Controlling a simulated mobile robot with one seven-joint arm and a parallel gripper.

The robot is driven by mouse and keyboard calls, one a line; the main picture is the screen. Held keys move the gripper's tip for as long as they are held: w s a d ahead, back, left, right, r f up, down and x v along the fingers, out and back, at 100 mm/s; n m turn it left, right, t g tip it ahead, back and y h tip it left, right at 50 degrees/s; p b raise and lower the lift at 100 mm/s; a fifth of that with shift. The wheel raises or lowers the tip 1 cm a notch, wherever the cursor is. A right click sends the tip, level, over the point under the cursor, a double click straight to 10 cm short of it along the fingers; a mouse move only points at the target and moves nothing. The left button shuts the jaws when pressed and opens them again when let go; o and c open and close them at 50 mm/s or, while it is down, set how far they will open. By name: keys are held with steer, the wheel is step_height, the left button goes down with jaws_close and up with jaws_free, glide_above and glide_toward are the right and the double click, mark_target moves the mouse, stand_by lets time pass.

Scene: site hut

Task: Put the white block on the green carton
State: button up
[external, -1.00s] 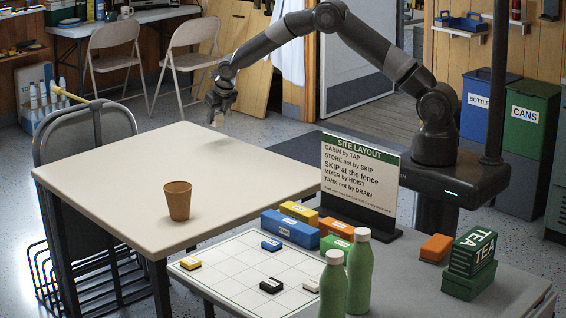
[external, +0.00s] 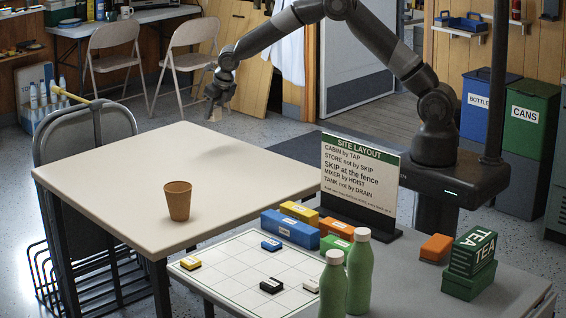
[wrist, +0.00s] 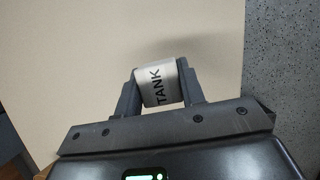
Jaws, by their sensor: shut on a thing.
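My gripper (external: 217,98) is at the far end of the beige table, raised above its top. In the wrist view it is shut on a pale grey-white piece (wrist: 158,85) with a rounded top and the word TANK on it. The held piece is small and hard to make out in the external view. A flat white block (external: 312,285) lies on the gridded white board, near the right edge and partly behind a green bottle. A green carton (external: 336,243) stands in the row of coloured cartons, partly hidden by the bottles.
The beige table (external: 130,170) is bare but for a brown cup (external: 178,201). The gridded board (external: 225,270) carries yellow, blue and black blocks. Blue, yellow and orange cartons (external: 289,228), a sign (external: 360,180), two green bottles (external: 358,275) and green TEA boxes (external: 470,265) stand on the grey table.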

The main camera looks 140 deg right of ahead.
steer(key=w+a+r+n+t, duration=0.1)
steer(key=w+a+r+n, duration=0.15)
steer(key=w+a, duration=1.15)
steer(key=w+a+r+n+t+y, duration=0.15)
steer(key=w+a, duration=0.45)
steer(key=a, duration=0.6)
steer(key=w+a+r+n, duration=0.2)
steer(key=w+a, duration=0.4)
steer(key=a, duration=0.6)
steer(key=w+a+r+n, duration=0.15)
steer(key=w+a, duration=0.35)
steer(key=a, duration=0.6)
steer(key=s+a+r+n+t+y, duration=0.1)
steer(key=a+n, duration=0.2)
steer(key=a, duration=1)
steer(key=s+a+r+n+y, duration=0.1)
steer(key=s+a+n, duration=0.1)
steer(key=a, duration=1.2)
steer(key=n, duration=0.4)
glide_above(473, 240)
steer(key=s, duration=0.1)
steer(key=shift+y, duration=0.45)
step_height(473, 240, down, 4)
steer(key=shift+s+d+f, duration=0.1)
steer(key=shift+s+d, duration=0.05)
steer(key=shift+f+t, duration=0.15)
steer(key=shift+t, duration=0.1)
steer(key=shift+f, duration=1.95)
steer(key=shift+f, duration=0.1)
